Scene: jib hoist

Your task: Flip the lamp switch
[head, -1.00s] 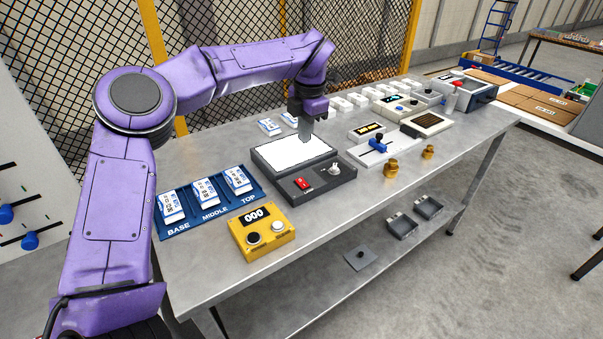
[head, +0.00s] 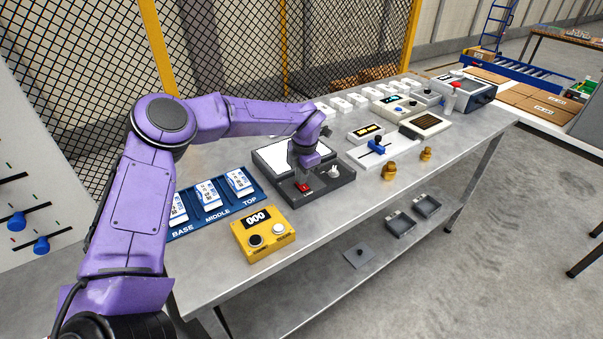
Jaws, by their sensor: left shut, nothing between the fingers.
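The lamp box is a dark grey unit (head: 335,188) on the metal table, with a bright white panel (head: 272,157) on its top. A red rocker switch (head: 305,188) and a pale knob (head: 333,171) sit on its front strip. My left gripper (head: 303,179) points down right above the red switch, with its fingers shut and empty. Its tips are at or just over the switch; I cannot tell whether they touch it. The gripper and wrist hide part of the switch and part of the white panel. My right gripper is out of view.
A yellow counter box (head: 264,234) stands in front. A blue tray (head: 262,197) with labelled blocks lies to the left. A slider unit (head: 376,151) and brass weights (head: 389,171) are to the right. The table's front edge is mostly clear.

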